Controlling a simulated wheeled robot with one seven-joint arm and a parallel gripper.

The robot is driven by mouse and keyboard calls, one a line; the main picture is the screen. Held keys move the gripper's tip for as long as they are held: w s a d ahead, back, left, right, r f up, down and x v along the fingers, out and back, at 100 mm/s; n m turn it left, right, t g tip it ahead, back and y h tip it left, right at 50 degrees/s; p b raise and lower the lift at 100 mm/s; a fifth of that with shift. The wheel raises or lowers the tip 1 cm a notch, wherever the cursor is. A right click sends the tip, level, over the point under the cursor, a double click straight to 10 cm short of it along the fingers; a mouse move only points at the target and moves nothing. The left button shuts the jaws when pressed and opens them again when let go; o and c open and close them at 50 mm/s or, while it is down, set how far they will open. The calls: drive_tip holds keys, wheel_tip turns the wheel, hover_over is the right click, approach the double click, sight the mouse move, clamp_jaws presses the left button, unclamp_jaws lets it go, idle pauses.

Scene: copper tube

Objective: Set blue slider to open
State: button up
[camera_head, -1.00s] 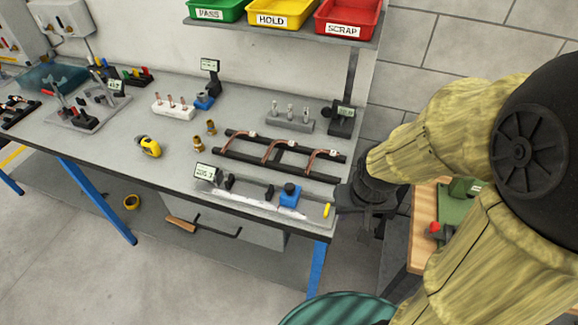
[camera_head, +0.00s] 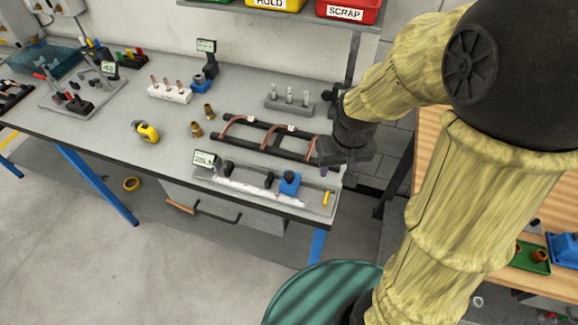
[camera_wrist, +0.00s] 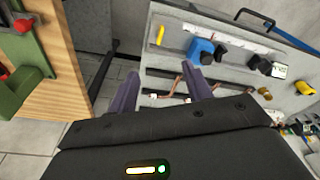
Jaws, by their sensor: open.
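The blue slider (camera_head: 289,184) with a dark knob sits on a grey rail fixture (camera_head: 212,182) near the front edge of the bench. It lies toward the right part of the rail, with dark blocks to its left. In the wrist view the blue slider (camera_wrist: 201,49) appears beyond the fingertips, above the right finger. My gripper (camera_head: 325,170) is above the bench's right end, behind and right of the slider. It is empty, with its two fingers (camera_wrist: 160,84) apart and not touching the slider.
A black rack with copper tubes (camera_head: 265,138) lies behind the rail, close to my gripper. A small yellow piece (camera_head: 326,198) marks the rail's right end. A display (camera_head: 204,159) stands at its left end. A yellow tape measure (camera_head: 146,131) lies further left.

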sight(289, 175)
drive_tip(key=w+a+r+n+g+p, duration=0.2)
drive_tip(key=w+a+r+n+p, duration=0.1)
drive_tip(key=w+a, duration=0.5)
drive_tip(key=a+r+p, duration=0.1)
drive_tip(key=a, duration=0.2)
drive_tip(key=shift+r+n+p, duration=0.3)
drive_tip(key=shift+r+p, duration=0.1)
wheel_tip(289, 175, down, 17)
drive_tip(key=p, duration=0.4)
drive_tip(key=shift+d+f, duration=0.1)
drive_tip(key=shift+f, duration=0.1)
drive_tip(key=shift+w, duration=0.1)
drive_tip(key=c, duration=0.9)
clamp_jaws()
